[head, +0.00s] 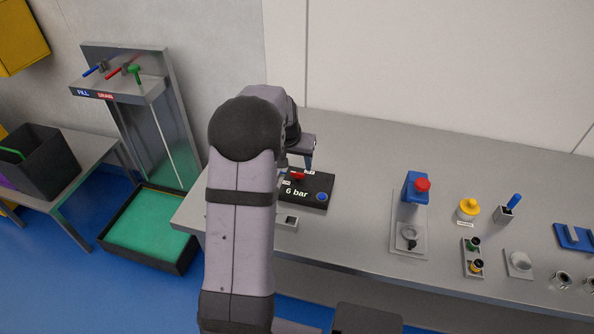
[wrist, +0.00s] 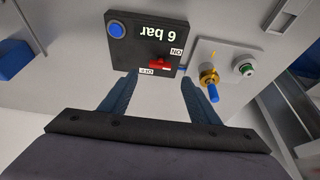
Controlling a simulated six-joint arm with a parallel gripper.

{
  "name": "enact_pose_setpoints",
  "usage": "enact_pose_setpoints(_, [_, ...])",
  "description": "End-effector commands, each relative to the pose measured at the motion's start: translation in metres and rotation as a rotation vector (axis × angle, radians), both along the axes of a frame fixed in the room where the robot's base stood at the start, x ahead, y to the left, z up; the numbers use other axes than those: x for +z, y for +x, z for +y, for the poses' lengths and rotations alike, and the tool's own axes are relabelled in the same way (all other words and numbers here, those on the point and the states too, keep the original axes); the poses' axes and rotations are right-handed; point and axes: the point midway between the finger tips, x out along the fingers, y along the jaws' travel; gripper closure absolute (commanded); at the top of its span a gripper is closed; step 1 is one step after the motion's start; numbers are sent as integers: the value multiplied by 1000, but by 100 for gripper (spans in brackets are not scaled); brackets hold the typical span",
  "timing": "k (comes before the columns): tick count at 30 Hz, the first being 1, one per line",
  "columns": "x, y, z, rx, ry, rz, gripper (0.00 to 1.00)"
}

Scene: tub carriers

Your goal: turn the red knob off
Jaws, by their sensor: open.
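The red knob (wrist: 160,64) sits on a black panel (wrist: 135,48) marked "6 bar", between an ON label (wrist: 176,52) and an OFF label (wrist: 147,71). I cannot tell which label its bar points to. In the head view the red knob (head: 298,176) shows at the back of the black panel (head: 318,182), partly behind my arm. My gripper (wrist: 159,79) is open and empty, its two blue fingers spread apart in the wrist view with the knob ahead of the gap. In the head view my gripper (head: 308,164) is just above the panel's back edge.
A blue button (wrist: 117,29) is on the same panel. A brass valve with a blue handle (wrist: 211,88) and a green-tipped fitting (wrist: 243,69) stand beside it. On the grey bench (head: 360,160), a blue device with a red cap (head: 416,188) stands farther right, with clear surface between.

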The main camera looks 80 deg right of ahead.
Motion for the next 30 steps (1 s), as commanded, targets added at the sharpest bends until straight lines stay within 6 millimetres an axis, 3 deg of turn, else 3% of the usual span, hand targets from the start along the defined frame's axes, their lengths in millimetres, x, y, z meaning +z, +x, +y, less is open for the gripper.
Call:
enact_pose_setpoints(8, [-6,-1,-3,-2,2,0,44])
enact_pose_setpoints(21, [-49,-1,-20,-1,2,0,44])
enact_pose_setpoints(30, [-66,-1,-27,-1,0,0,44])
